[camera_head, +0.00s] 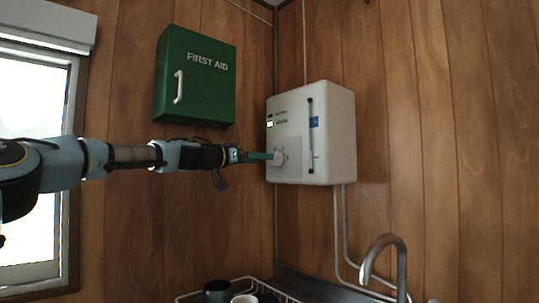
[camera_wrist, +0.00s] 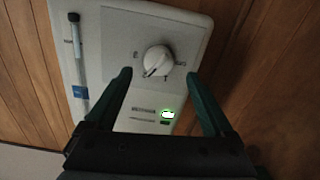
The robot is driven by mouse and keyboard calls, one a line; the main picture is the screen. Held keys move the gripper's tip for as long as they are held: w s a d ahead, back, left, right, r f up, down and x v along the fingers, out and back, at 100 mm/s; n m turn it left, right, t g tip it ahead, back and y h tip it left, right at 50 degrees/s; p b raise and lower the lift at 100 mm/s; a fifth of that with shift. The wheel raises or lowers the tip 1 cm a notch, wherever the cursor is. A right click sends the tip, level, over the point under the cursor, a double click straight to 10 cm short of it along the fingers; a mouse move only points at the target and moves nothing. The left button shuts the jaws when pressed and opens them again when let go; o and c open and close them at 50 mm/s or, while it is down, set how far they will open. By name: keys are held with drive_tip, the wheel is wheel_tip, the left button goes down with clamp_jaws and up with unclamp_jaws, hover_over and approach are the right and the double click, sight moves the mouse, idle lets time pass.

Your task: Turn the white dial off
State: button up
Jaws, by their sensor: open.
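The white dial (camera_wrist: 158,60) is a round knob on the front panel of a white wall unit (camera_wrist: 110,30). Small marks surround it, too small to read, and a dark line shows on its lower left edge in the wrist view. In the head view the dial (camera_head: 279,158) is on the lower left of the unit (camera_head: 335,135). My gripper (camera_head: 268,156) reaches in from the left at dial height. In the wrist view my gripper (camera_wrist: 160,75) has its green fingers spread wide, one on each side of the dial, with gaps between. Whether the fingertips reach the dial's depth is unclear.
A lit green indicator (camera_wrist: 168,114) is on the unit. A clear vertical tube (camera_head: 310,135) runs down its front. A green first aid box (camera_head: 196,78) hangs above my arm. A tap (camera_head: 385,258) and a rack with mugs (camera_head: 217,291) are below.

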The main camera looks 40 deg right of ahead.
sight(276, 159)
drive_tip(key=shift+s+d+p, duration=0.15)
drive_tip(key=shift+d+p, duration=0.5)
drive_tip(key=shift+d, duration=0.8)
drive_tip(key=shift+s+d+p, duration=0.1)
drive_tip(key=shift+d+p, duration=0.55)
drive_tip(key=shift+d, duration=0.75)
drive_tip(key=shift+c, duration=0.2)
drive_tip(key=c, duration=1.3)
